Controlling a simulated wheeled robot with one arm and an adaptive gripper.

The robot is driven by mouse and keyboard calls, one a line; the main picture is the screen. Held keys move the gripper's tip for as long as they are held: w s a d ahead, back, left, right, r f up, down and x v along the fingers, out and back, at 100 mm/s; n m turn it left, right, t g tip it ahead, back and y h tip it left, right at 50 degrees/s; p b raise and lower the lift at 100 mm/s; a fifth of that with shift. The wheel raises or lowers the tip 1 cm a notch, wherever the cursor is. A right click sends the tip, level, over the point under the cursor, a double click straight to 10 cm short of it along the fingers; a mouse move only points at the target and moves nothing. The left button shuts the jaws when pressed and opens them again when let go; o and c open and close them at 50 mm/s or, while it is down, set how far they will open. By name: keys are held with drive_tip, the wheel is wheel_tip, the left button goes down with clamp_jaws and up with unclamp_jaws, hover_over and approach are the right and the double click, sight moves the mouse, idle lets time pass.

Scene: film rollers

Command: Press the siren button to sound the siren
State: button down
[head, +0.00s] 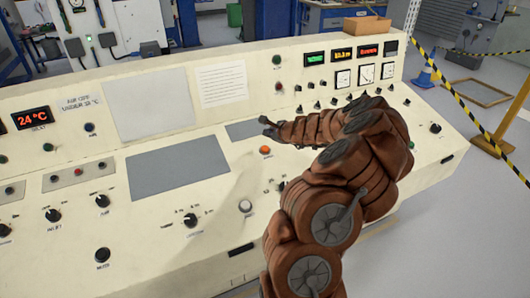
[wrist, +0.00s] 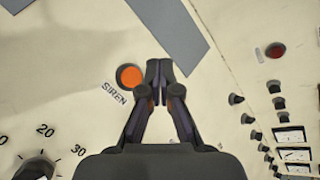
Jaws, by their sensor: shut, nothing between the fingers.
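The siren button is a round orange button (wrist: 130,76) with the printed word SIREN beside it, on the sloping cream panel. It also shows in the head view as an orange button (head: 265,150), with a small label below it. My gripper (wrist: 160,68) is shut and empty. In the wrist view its fingertips are just right of the button and slightly above it in the picture, not covering it. In the head view my gripper (head: 268,126) appears over the panel, above the button in the picture. The gap between fingertips and panel is hard to judge.
The cream console (head: 130,235) carries several black knobs, switches and grey blank plates. A white button (head: 245,205) lies lower on the panel. A red button (wrist: 275,50) and a row of black switches and gauges are to the right in the wrist view. A raised back panel stands behind.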

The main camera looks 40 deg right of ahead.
sight(263, 146)
drive_tip(key=shift+w+d+f+b, duration=0.1)
drive_tip(key=shift+w+f+b, duration=0.1)
drive_tip(key=shift+f+b, duration=0.55)
drive_tip(key=shift+w+d+f+b, duration=0.1)
drive_tip(key=shift+w+f+b, duration=0.25)
drive_tip(key=shift+f, duration=0.75)
drive_tip(key=shift+w+d+f+b, duration=0.1)
drive_tip(key=shift+f+b, duration=0.5)
drive_tip(key=shift+f, duration=0.3)
drive_tip(key=shift+f+b, duration=0.3)
drive_tip(key=shift+f, duration=0.1)
drive_tip(key=shift+w+f+b, duration=0.15)
drive_tip(key=shift+f+b, duration=0.2)
drive_tip(key=shift+f, duration=0.1)
drive_tip(key=shift+r, duration=0.1)
drive_tip(key=shift+s+r+p, duration=0.2)
drive_tip(key=shift+r+p, duration=0.5)
drive_tip(key=shift+r, duration=0.1)
drive_tip(key=shift+s+a+r+p, duration=0.1)
drive_tip(key=shift+s+r+p, duration=0.1)
drive_tip(key=shift+r+p, duration=0.5)
drive_tip(key=shift+s+a+r+p, duration=0.15)
drive_tip(key=shift+r+p, duration=0.35)
drive_tip(key=shift+r, duration=0.4)
drive_tip(key=shift+s+a+r+p, duration=0.1)
drive_tip(key=shift+s+r+p, duration=0.1)
drive_tip(key=shift+r+p, duration=0.5)
drive_tip(key=shift+d+r, duration=0.1)
